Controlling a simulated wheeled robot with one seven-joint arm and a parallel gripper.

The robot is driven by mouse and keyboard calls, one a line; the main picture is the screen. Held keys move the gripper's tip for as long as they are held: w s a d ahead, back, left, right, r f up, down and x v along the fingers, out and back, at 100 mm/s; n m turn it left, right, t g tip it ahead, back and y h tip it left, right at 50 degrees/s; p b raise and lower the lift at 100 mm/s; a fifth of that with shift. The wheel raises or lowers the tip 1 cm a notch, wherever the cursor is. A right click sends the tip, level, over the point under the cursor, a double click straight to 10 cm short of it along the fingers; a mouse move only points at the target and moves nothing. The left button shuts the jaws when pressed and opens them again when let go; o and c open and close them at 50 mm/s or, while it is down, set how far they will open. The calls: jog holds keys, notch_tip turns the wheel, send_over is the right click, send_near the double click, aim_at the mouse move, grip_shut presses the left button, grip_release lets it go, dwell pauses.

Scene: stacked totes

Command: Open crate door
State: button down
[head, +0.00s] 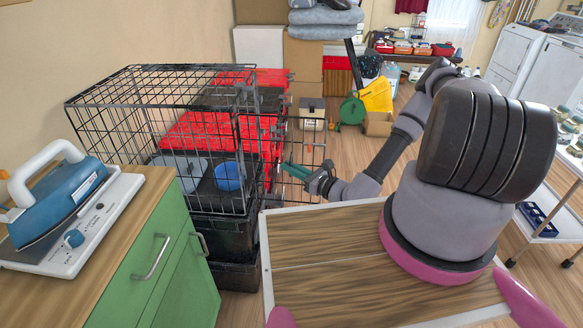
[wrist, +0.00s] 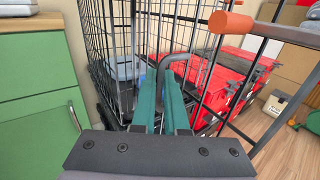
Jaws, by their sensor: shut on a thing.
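The black wire crate (head: 150,110) stands at left centre in the head view, with a blue bowl (head: 229,176) inside. A wire panel, apparently the crate door (head: 312,152), sticks out to the right of the crate front, so the door looks at least partly open. My gripper (head: 290,168) is at this panel. In the wrist view its green fingers (wrist: 160,95) point toward the wire and are close together on a grey bent bar, apparently the door handle (wrist: 182,62). The exact contact is partly hidden between the fingers. An orange-ended bar (wrist: 230,22) shows at the right.
Black totes (head: 228,235) support the crate. Red totes (head: 262,90) stand behind it. A green cabinet (head: 165,265) with an iron (head: 60,195) on top is at the left. Open floor (head: 345,150) lies to the right, with a yellow-and-green cleaning set (head: 375,95) beyond.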

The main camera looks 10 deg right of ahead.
jog(key=shift+r, duration=0.1)
jog(key=c, duration=1.2)
grip_release()
jog(key=shift+a, duration=0.1)
jog(key=v, duration=1)
jog(key=shift+s+d, duration=0.3)
